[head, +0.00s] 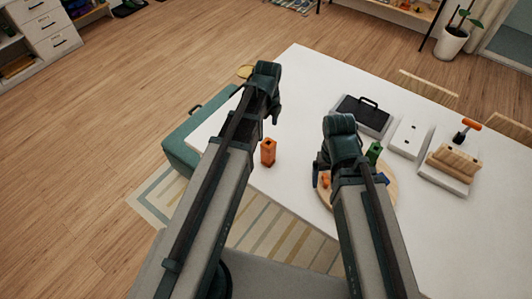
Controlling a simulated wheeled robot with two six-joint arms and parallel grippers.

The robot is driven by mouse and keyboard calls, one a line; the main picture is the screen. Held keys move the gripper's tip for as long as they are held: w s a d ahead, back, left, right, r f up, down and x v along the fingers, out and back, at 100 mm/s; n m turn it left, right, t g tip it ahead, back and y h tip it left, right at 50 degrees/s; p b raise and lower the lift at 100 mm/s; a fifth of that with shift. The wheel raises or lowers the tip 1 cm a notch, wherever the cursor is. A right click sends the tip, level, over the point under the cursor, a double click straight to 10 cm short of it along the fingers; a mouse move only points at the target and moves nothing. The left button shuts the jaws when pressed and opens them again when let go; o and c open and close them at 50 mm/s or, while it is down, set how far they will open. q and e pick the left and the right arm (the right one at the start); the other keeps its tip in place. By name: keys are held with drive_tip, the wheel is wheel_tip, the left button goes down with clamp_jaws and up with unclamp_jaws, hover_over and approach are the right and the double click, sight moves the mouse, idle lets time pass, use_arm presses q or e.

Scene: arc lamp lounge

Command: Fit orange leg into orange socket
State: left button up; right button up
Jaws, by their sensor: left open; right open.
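An upright orange block (268,152), which looks like the orange leg, stands on the white table near its left edge, with a dark spot on its top. A round wooden board (391,191) lies to its right, partly hidden by my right arm. A small orange piece on the board (325,182), perhaps the orange socket, shows beside my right gripper. A green piece (375,151) and a blue piece (384,178) are also on the board. My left gripper (272,117) is open and empty, beyond the orange block. My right gripper (322,168) is open over the board's left part.
A black case (363,113), a white plate with dark spots (409,136) and a wooden rack on a white base (455,162) with an orange-handled tool (466,128) stand at the right. The table's far left is clear.

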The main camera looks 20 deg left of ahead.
sight(268, 140)
use_arm(q)
wheel_tip(268, 140, down, 7)
drive_tip(key=b, duration=0.6)
drive_tip(key=shift+f, duration=0.15)
use_arm(e)
wheel_tip(268, 140, down, 7)
drive_tip(key=shift+f, duration=0.15)
use_arm(q)
drive_tip(key=f+b, duration=0.5)
drive_tip(key=shift+s+d+f+b, duration=0.1)
drive_tip(key=shift+d+f+b, duration=0.1)
drive_tip(key=shift+b, duration=0.15)
use_arm(e)
wheel_tip(268, 140, down, 5)
drive_tip(key=shift+d+f, duration=0.1)
drive_tip(key=shift+f, duration=0.05)
use_arm(q)
drive_tip(key=shift+r, duration=0.15)
drive_tip(key=shift+c, duration=0.3)
clamp_jaws()
